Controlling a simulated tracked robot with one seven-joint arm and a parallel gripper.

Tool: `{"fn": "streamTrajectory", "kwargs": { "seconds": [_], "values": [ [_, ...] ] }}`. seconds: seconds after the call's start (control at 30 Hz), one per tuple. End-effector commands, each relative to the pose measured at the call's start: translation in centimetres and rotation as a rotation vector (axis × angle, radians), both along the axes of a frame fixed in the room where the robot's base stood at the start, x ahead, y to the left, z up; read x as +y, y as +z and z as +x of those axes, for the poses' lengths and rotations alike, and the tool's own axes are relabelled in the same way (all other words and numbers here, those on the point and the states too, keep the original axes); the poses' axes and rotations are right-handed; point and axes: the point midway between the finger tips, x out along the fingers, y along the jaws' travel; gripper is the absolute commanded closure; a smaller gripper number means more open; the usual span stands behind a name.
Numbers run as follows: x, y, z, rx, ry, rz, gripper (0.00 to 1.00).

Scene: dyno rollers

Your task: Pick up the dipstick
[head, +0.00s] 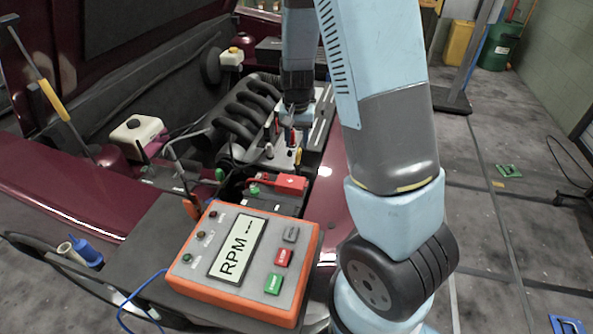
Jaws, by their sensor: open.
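My gripper (298,110) is at the far end of my light blue arm, pointing down over the engine bay. It is open, low over a grey rack (318,132) beside the engine. Several small upright handles stand close under and in front of it, including a red one (289,135), a white-topped one (269,151) and a small yellow-topped one (298,155). The yellow-topped one may be the dipstick, but it is too small to be sure. I cannot tell whether the fingers touch any handle.
The orange RPM box (245,262) stands in front, with a blue cable (140,297) at its left. A red-topped part (290,184) lies behind it. Black curved engine pipes (245,112) are left of my gripper. The raised hood's prop rod (50,98) stands at left.

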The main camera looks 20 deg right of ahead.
Motion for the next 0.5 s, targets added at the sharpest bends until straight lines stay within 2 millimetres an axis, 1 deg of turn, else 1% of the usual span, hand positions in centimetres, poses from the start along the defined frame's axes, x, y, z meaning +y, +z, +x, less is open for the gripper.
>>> {"fn": "streamTrajectory", "kwargs": {
  "seconds": [0.03,0.1,0.37,0.5],
  "values": [
    [0.0,-0.7,-0.1,0.004,-0.001,-0.001,0.57],
    [0.0,-1.3,0.0,0.001,-0.001,0.0,0.57],
    [0.0,-2.7,-0.1,0.0,-0.001,-0.001,0.57],
    [0.1,-4.6,-0.3,0.003,-0.001,0.0,0.57]
  ]
}}
